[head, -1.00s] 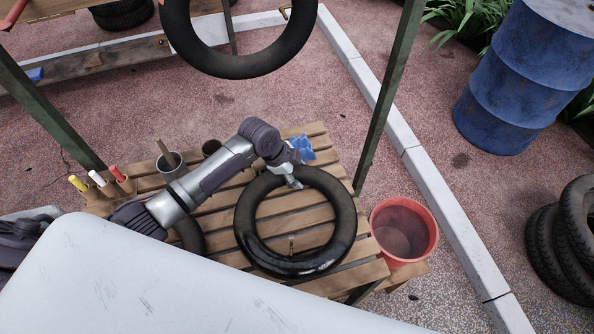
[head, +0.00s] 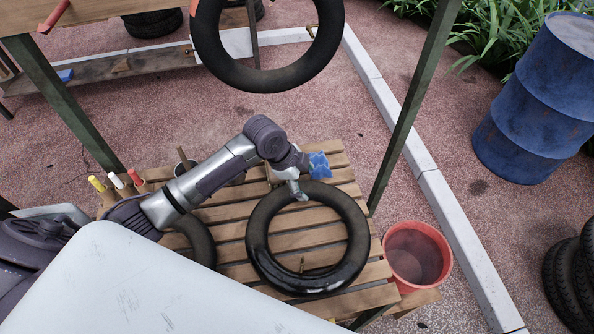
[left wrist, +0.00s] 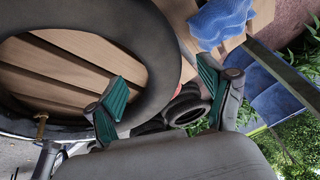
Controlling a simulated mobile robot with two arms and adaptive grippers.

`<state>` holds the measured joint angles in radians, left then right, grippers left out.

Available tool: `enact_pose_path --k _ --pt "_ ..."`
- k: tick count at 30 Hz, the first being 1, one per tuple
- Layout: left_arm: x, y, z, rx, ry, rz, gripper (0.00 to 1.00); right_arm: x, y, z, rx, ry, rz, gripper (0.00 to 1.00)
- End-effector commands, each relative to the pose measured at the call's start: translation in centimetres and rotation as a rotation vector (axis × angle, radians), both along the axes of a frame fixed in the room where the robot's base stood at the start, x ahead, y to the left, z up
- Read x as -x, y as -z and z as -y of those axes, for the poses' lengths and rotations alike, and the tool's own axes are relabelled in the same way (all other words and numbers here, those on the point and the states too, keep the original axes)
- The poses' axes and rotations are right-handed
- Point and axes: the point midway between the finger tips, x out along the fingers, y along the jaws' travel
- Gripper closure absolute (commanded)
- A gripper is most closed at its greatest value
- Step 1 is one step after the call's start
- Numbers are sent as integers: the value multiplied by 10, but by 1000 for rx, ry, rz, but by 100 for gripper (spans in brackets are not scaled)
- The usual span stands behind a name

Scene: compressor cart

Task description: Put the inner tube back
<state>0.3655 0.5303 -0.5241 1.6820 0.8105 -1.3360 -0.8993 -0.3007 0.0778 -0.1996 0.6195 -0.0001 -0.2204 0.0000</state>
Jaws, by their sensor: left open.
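A black inner tube (head: 349,210) lies flat on a slatted wooden table, its brass valve (head: 302,264) pointing inward. It also fills the upper left of the left wrist view (left wrist: 155,50). My left gripper (head: 296,188) is open at the tube's far edge. In the left wrist view my left gripper (left wrist: 163,95) has its green-padded fingers apart, one towards the ring's inside and one outside it. I cannot tell whether they touch it. A second black tube (head: 265,80) hangs above and behind the table. My right gripper is not in view.
The slatted table (head: 230,228) also carries a blue cloth or glove (head: 320,165), coloured markers (head: 117,181) and another black ring (head: 201,240) partly under my arm. A red bucket (head: 418,253) stands at the right. Green posts (head: 415,105) flank the table. A blue barrel (head: 535,100) stands farther right.

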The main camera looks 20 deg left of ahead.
Motion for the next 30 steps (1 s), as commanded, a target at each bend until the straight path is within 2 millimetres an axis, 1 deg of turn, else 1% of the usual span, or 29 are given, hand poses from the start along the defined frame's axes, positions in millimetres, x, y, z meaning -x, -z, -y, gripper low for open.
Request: enact_pose_path --k 1,3,6,9,12,30 --pt "2 -10 -5 -3 2 5 19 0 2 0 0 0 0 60" --pt "6 -23 -10 -2 1 3 19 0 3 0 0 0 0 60" --pt "10 -39 -15 -2 1 2 19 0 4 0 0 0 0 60" --pt "13 -49 -18 0 1 1 19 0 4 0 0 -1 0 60" --pt "15 -56 -20 0 1 0 19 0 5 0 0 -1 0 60" --pt "16 -57 -21 0 0 -1 19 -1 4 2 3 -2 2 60"
